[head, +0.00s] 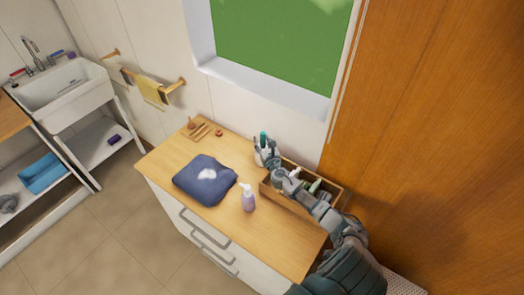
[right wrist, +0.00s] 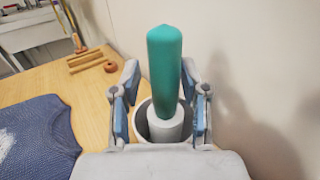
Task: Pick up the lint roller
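The lint roller (head: 263,138) stands upright near the back of the wooden cart top, its teal handle up. In the right wrist view, the lint roller (right wrist: 164,65) shows a teal handle above a white roll, which sits inside a round whitish holder (right wrist: 143,122). My right gripper (head: 267,152) is at the lint roller. In the right wrist view, my right gripper (right wrist: 160,80) is open, with one finger on each side of the roller and visible gaps to the handle. The lower part of the holder is hidden by the gripper. My left gripper is not in view.
A wooden box (head: 298,202) with bottles lies under my right forearm. A folded navy cloth (head: 198,186) with a white patch, a lilac pump bottle (head: 248,202) and small wooden items (head: 195,130) are on the cart top (head: 165,155). The wall stands close behind.

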